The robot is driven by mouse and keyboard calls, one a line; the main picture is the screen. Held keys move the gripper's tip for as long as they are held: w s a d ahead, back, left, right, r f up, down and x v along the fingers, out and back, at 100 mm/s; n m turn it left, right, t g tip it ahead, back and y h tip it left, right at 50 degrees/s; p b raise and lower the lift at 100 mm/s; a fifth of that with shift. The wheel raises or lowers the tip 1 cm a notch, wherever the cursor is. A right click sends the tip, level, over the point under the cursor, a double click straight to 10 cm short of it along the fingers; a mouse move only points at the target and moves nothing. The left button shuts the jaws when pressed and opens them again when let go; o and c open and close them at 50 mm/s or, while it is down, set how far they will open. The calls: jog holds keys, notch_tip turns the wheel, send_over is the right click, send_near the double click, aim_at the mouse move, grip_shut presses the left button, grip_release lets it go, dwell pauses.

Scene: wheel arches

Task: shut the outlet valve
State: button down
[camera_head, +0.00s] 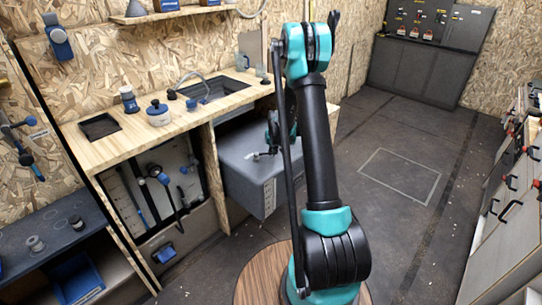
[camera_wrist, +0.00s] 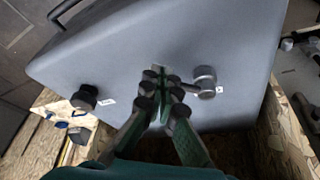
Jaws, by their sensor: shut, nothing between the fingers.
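A grey tank (camera_head: 250,180) sits under the wooden counter, and its grey face (camera_wrist: 150,40) fills much of the wrist view. On that face are a dark round fitting (camera_wrist: 84,97) at the left and a grey round valve fitting (camera_wrist: 204,80) at the right, each beside a small white label too small to read. I cannot tell which is the outlet valve. My gripper (camera_wrist: 160,82) is shut and empty, its fingertips at the face just left of the right fitting. Whether they touch its short arm is unclear. In the head view my arm partly hides the gripper.
The wooden counter (camera_head: 225,101) above the tank carries a blue-lidded jar (camera_head: 158,113) and a sink (camera_head: 215,88). An open bay (camera_head: 155,190) with hoses lies left of the tank. Grey cabinets (camera_head: 420,70) stand at the back. The floor right of my arm is clear.

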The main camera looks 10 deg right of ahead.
jog(key=w+n, duration=0.1)
jog(key=w+d+n+y, duration=0.1)
jog(key=n, duration=0.1)
jog(key=shift+w+n, duration=0.3)
jog(key=shift+w+n+g+y, duration=0.3)
jog(key=shift+w+n+y, duration=0.4)
jog(key=shift+n, duration=0.4)
jog(key=shift+w+a, duration=0.1)
jog(key=shift+w, duration=0.6)
